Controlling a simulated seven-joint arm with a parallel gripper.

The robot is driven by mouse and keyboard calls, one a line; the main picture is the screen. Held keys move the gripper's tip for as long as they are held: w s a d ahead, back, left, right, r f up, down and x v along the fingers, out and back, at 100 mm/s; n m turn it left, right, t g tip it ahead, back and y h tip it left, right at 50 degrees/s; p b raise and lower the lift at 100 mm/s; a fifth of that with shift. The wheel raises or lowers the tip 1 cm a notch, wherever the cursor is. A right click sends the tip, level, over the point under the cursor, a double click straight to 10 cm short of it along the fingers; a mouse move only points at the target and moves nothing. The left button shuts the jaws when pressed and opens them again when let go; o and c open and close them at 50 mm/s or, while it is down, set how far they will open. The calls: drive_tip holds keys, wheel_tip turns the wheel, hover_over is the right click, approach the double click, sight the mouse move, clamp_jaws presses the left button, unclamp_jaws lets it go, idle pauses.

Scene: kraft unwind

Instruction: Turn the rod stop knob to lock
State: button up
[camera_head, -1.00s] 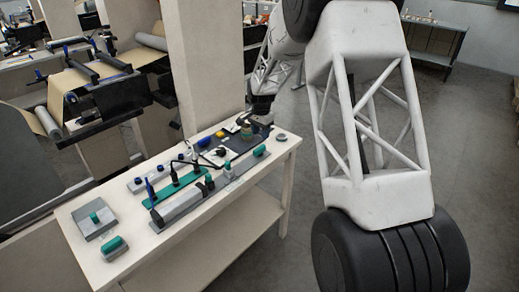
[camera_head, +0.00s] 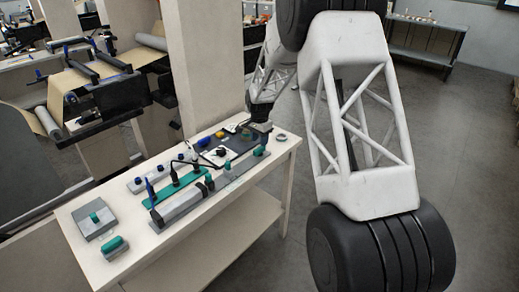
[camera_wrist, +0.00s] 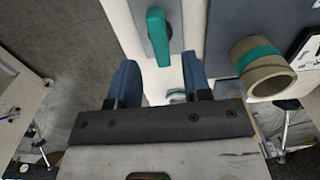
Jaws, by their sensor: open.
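In the wrist view, a teal knob (camera_wrist: 157,38), long and rounded like a bar, stands on a grey block (camera_wrist: 173,14). My gripper (camera_wrist: 160,68) is open, with a blue finger on either side of the knob's near end. Gaps show between the knob and both fingers, and I cannot tell how far below the fingertips it lies. In the head view, a teal knob (camera_head: 259,151) sits near the far right end of a long grey bar, probably the same one. My gripper's fingers are not clear in that view. I cannot read any lock mark.
A tan tube with a teal band (camera_wrist: 270,82) stands to the right of my gripper in the wrist view. In the head view, the white table (camera_head: 75,219) also holds a green strip (camera_head: 182,184), a grey plate (camera_head: 83,225) and a small grey ring (camera_head: 281,137).

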sight(260, 148)
drive_tip(key=shift+f, duration=2.55)
clamp_jaws()
